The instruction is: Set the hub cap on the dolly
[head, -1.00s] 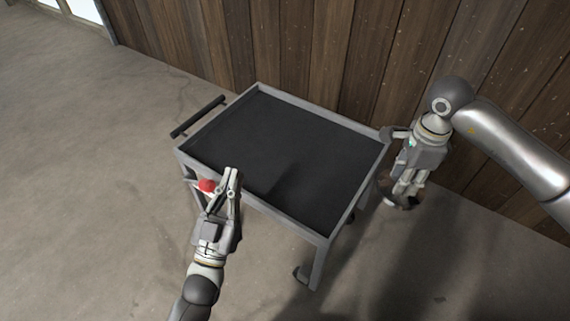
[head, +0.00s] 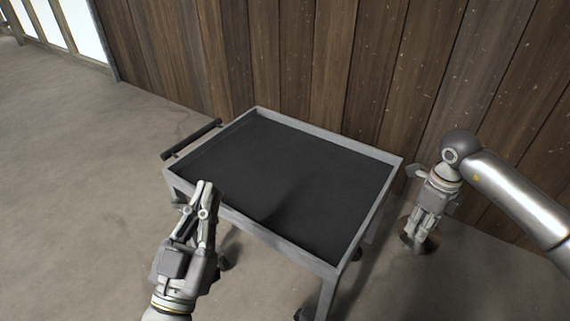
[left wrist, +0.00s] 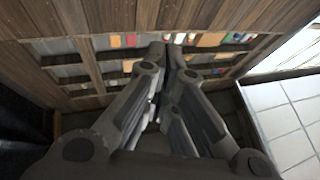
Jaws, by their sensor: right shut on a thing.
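The dolly (head: 390,178) is a grey-framed cart with a flat, empty black top and a low raised rim. It stands in the middle of the head view. My right gripper (head: 418,236) is shut on the hub cap (head: 430,247), a dark, shiny round piece mostly hidden behind the fingers. It hangs to the right of the dolly, apart from it. My left gripper (head: 204,186) is empty, its fingertips together, in front of the dolly's near left edge. Its fingers also converge in the left wrist view (left wrist: 170,50).
A plank wall (head: 300,60) runs behind the dolly. A dark handle bar (head: 191,139) sticks out at the dolly's left end. The concrete floor (head: 80,200) is open on the left. Shelves with coloured items (left wrist: 130,42) show in the left wrist view.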

